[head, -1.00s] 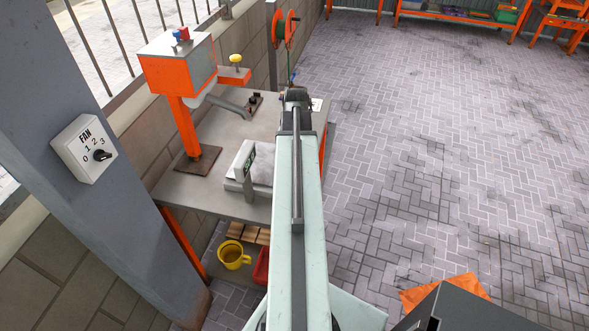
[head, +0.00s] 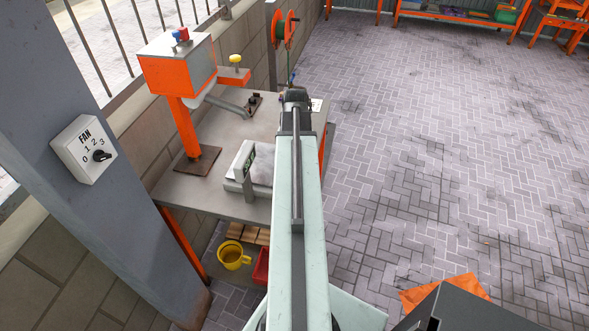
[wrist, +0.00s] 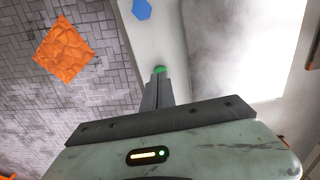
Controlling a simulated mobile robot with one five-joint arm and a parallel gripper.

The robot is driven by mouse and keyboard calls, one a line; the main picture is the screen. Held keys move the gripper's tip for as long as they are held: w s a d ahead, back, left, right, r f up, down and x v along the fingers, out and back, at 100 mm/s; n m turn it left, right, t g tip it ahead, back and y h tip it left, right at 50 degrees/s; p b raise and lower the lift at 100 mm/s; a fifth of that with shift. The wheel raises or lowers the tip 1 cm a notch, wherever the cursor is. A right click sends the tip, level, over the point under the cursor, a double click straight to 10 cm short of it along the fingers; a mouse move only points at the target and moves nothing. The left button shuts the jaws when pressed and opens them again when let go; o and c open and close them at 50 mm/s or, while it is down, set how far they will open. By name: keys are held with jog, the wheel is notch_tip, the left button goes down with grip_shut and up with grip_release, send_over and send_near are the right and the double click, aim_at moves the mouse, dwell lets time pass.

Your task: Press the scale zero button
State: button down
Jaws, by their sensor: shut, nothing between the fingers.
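The scale (head: 240,184) sits on the grey bench in the head view, with a small upright display post and a pale platform. My arm hides its right part. In the wrist view a pale panel (wrist: 150,40), which looks like the scale's, carries a green round button (wrist: 159,69) and a blue hexagonal mark or button (wrist: 142,9). No label is readable, so I cannot tell which is zero. My gripper (wrist: 158,80) is shut and empty. Its tips overlap the green button's lower edge in the wrist view; I cannot tell whether they touch it.
An orange machine (head: 178,75) with coloured buttons stands on the bench (head: 185,187), left of the scale. A grey post with a fan switch (head: 87,150) is at the left. The paved floor at the right is mostly open.

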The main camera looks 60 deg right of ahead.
jog(key=shift+f, duration=0.15)
dwell(0.3)
jog(key=shift+f+b, duration=0.95)
jog(key=shift+b, duration=0.1)
notch_tip(320, 180, up, 4)
jog(key=p, duration=0.4)
jog(key=shift+r, duration=0.25)
jog(key=shift+f, duration=0.1)
